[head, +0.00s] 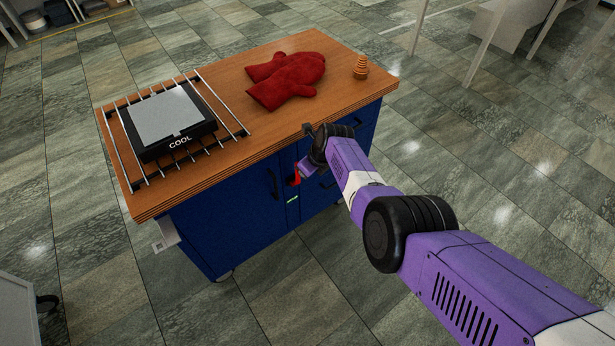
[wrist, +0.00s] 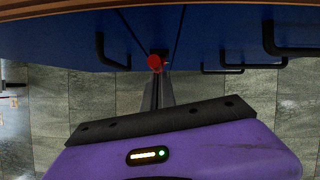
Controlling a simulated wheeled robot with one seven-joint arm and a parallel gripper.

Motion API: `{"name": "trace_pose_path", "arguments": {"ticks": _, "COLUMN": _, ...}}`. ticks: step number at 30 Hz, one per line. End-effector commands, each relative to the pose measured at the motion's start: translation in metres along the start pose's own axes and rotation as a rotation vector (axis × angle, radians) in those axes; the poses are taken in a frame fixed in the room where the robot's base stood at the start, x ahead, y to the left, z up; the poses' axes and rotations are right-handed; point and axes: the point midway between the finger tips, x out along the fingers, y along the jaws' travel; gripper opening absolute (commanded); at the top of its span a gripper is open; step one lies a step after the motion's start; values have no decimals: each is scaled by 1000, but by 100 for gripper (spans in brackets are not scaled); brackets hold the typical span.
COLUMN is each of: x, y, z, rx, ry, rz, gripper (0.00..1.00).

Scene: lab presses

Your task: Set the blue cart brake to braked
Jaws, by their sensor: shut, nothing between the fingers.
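The blue cart (head: 225,225) has a wooden top and stands in the middle of the head view. A red brake handle (head: 295,178) sticks out of its front face, near the seam between the doors. In the wrist view it shows as a red knob (wrist: 156,62) just beyond my fingertips. My gripper (wrist: 157,82) is shut and empty, pointing at the cart's front at the knob. The tips are at or very close to the knob; I cannot tell whether they touch. In the head view my wrist partly hides the gripper and that part of the front.
Black door handles (head: 272,184) stick out of the cart's front close by. On the top lie a wire rack (head: 120,150) with a black "COOL" plate (head: 172,118), red mitts (head: 288,78) and a small orange ringed cone (head: 361,66). The tiled floor in front is clear.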

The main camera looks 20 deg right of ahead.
Motion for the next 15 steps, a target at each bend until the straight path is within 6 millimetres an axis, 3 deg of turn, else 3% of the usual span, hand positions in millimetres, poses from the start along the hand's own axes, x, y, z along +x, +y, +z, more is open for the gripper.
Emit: {"name": "trace_pose_path", "arguments": {"ticks": 15, "x": -2, "y": -2, "z": 18, "rx": 0, "ry": -19, "rz": -4, "gripper": 0}}
